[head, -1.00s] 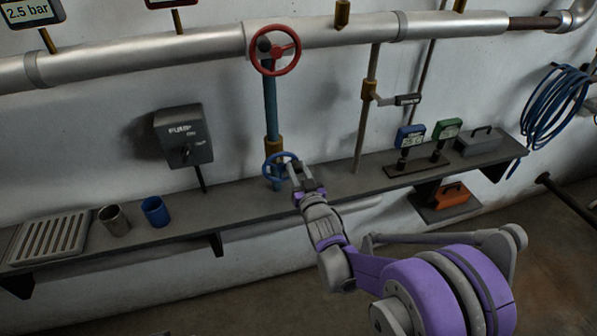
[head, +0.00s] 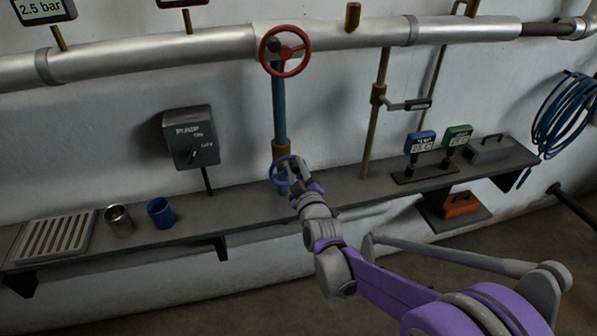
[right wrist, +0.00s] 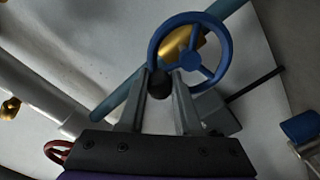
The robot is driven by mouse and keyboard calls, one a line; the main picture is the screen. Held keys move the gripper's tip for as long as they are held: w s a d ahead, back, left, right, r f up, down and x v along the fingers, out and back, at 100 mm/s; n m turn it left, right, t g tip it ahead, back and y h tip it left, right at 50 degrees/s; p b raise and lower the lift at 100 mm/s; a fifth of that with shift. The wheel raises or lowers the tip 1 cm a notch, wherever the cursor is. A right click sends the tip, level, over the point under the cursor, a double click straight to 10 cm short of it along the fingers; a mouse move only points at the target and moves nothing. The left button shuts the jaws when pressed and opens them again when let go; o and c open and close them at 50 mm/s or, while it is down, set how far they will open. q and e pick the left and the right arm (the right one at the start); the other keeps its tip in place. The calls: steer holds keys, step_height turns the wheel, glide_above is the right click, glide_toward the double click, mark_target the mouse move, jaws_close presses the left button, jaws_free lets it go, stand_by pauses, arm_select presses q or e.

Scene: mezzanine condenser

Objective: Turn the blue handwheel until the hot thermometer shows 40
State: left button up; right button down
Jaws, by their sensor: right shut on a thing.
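The blue handwheel (head: 273,174) is low on a blue vertical pipe at the back of the shelf. My right gripper (head: 295,168) is at its right side and partly covers it. In the right wrist view the fingers (right wrist: 160,82) are shut on the wheel's dark round knob (right wrist: 159,85), with the blue rim (right wrist: 222,50) just beyond. A red-framed display (head: 182,2) at the top is cut off, so its reading is hidden. A blue display (head: 419,143) and a green display (head: 458,137) stand on the shelf; their digits are too small to read surely. My left gripper is not in view.
A red handwheel (head: 285,51) is above on the pale pipe (head: 150,52). A grey pump switch box (head: 190,137) is to the left. A metal cup (head: 118,221), a blue cup (head: 160,213) and a grate (head: 50,237) sit on the shelf's left part.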

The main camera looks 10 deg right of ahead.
steer(key=shift+a+n, duration=0.15)
steer(key=shift+n, duration=0.25)
steer(key=c, duration=0.6)
jaws_free()
steer(key=s+b, duration=0.1)
steer(key=s, duration=1)
steer(key=shift+d, duration=0.2)
steer(key=shift+w, duration=0.1)
